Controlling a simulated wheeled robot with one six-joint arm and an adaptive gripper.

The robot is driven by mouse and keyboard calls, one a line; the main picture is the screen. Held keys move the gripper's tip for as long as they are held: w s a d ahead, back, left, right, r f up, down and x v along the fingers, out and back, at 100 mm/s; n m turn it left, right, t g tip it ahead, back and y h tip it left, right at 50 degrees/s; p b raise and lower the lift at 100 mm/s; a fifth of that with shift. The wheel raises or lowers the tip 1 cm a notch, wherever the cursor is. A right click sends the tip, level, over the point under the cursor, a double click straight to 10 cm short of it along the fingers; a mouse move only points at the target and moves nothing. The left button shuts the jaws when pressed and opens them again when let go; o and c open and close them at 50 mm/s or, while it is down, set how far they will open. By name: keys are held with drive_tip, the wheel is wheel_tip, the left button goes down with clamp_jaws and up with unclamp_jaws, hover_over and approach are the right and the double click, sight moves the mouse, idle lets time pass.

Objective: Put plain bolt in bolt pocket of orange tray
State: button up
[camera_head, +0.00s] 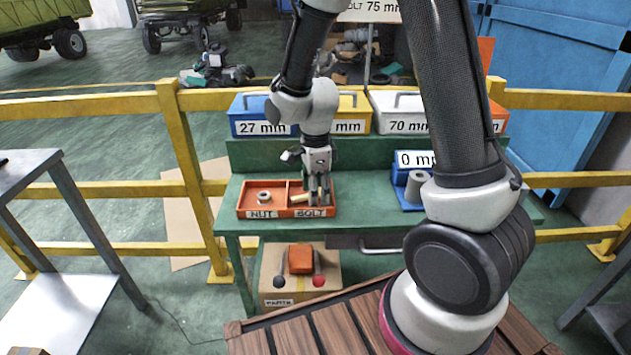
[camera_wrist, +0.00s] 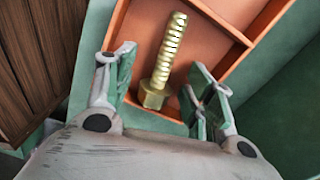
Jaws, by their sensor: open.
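The orange tray (camera_head: 255,215) stands on the green workbench, with a pocket labelled NUT at left and one labelled BOLT at right. A brass-coloured plain bolt (camera_wrist: 168,60) lies in a tray compartment in the wrist view, its hex head toward my gripper. It also shows in the bolt pocket (camera_head: 299,197) in the head view, partly hidden by my fingers. My gripper (camera_head: 319,198) is over the bolt pocket. In the wrist view its fingers (camera_wrist: 160,85) are apart, with the bolt head near the gap between them and not gripped. A nut (camera_head: 263,197) lies in the nut pocket.
Labelled boxes, such as a blue 27 mm box (camera_head: 250,115) and a white 70 mm box (camera_head: 398,112), stand on the raised back shelf. A blue bin (camera_head: 408,192) with a grey cylinder (camera_head: 418,186) stands right of the tray. The bench between them is clear.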

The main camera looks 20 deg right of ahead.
wheel_tip(320, 180, up, 11)
drive_tip(key=s+d+r+n+t, duration=0.2)
drive_tip(key=s+d+r+n, duration=0.4)
drive_tip(key=s+n, duration=0.3)
drive_tip(key=s+d+r+n+t, duration=0.2)
drive_tip(key=s+d+r+n, duration=0.5)
drive_tip(key=s+n, duration=0.2)
drive_tip(key=shift+s+d+n, duration=0.25)
drive_tip(key=shift+s+n, duration=0.1)
drive_tip(key=shift+n, duration=0.15)
drive_tip(key=shift+r, duration=0.1)
